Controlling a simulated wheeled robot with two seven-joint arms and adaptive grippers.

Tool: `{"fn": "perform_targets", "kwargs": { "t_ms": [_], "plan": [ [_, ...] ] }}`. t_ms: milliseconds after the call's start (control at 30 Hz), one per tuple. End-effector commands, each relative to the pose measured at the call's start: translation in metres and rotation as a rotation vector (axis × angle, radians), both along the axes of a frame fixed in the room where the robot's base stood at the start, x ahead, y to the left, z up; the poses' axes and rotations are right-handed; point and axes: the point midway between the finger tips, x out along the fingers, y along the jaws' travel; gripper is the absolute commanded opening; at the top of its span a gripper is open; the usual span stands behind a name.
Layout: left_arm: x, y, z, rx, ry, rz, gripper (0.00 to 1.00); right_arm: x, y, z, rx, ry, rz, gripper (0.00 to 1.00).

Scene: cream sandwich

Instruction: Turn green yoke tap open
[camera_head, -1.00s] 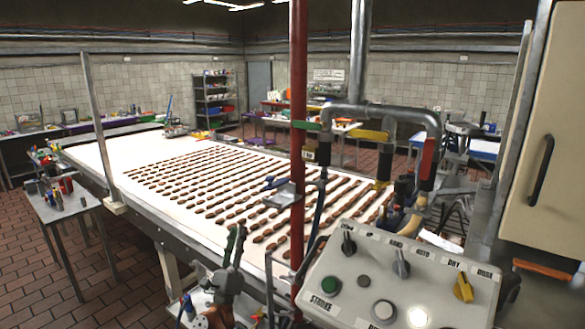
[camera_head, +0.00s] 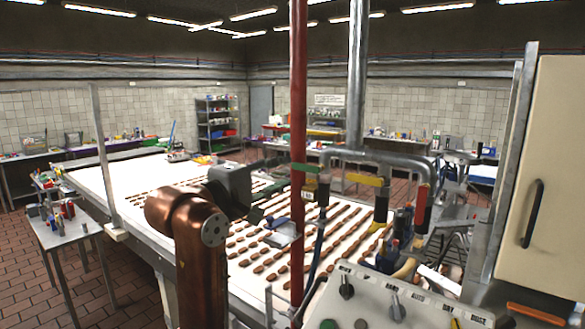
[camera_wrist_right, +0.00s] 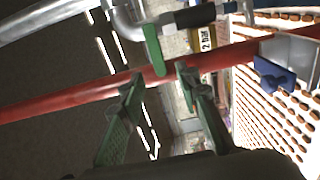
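The green yoke tap (camera_head: 306,168) is a flat green handle on the grey pipe, just beside the red vertical pole (camera_head: 298,95). In the right wrist view the green handle (camera_wrist_right: 154,48) lies just beyond my fingertips, across the red pole (camera_wrist_right: 75,96). My left gripper is not in view.
A yellow handle (camera_head: 362,179) and a red handle (camera_head: 421,204) hang on the same pipework. A control panel (camera_head: 375,292) stands below them. A blue clip on a metal bracket (camera_head: 284,236) is fixed to the pole. The conveyor (camera_head: 150,178) carries rows of brown bars.

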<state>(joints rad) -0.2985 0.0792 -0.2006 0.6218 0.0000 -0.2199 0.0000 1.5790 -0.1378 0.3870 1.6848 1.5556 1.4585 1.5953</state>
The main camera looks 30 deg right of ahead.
Motion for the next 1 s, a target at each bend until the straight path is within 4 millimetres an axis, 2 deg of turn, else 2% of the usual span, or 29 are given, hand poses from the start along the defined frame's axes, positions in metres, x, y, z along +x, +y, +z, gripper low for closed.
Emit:
{"fn": "perform_targets", "kwargs": {
  "t_ms": [100, 300, 667, 1000],
  "plan": [
    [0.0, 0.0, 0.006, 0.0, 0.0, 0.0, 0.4, 0.007, -0.02, 0.002, -0.001, 0.001, -0.004, 0.3],
    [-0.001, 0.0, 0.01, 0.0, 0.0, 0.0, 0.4, 0.016, -0.039, 0.001, -0.003, 0.001, -0.003, 0.3],
    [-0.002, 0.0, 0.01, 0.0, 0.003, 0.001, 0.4, 0.018, -0.044, 0.0, -0.004, 0.003, -0.003, 0.3],
    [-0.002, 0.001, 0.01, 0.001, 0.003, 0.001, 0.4, 0.018, -0.044, 0.001, -0.004, 0.003, -0.003, 0.07]
  ]
}}
